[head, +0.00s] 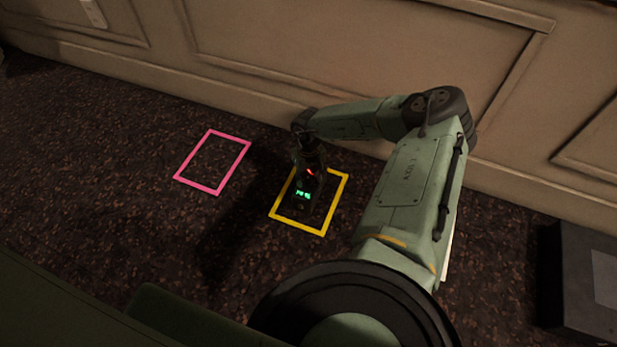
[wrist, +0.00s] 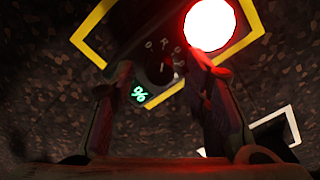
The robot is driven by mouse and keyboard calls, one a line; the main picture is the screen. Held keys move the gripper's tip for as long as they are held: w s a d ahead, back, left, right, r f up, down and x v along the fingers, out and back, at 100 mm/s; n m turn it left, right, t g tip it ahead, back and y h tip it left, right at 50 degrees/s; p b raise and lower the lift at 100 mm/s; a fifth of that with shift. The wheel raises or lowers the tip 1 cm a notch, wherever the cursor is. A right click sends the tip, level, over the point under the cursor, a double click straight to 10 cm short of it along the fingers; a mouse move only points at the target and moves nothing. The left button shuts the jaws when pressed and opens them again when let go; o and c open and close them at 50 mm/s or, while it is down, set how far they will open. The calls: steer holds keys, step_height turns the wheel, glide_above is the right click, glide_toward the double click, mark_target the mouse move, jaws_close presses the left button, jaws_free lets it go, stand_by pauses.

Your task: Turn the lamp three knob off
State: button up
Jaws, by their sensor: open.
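A small dark device with a green lit readout (head: 303,194) stands inside a yellow square outline (head: 281,215) in the head view. A red light (head: 311,173) glows on it. In the wrist view a dark round knob (wrist: 157,68) with small letters around it lies between my fingers. A large bright red lamp (wrist: 210,25) and a green percent sign (wrist: 139,95) are beside it. My gripper (wrist: 162,76) is open, with one finger on each side of the knob. Contact with the knob cannot be told. In the head view my gripper hides part of the device.
A pink square outline (head: 182,178) lies empty on the dark speckled surface to the left. A panelled wall (head: 370,50) rises behind. A dark box (head: 580,280) stands at the right edge. A white outline (wrist: 291,125) shows at the wrist view's right.

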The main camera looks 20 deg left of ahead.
jaws_close()
stand_by(0.6)
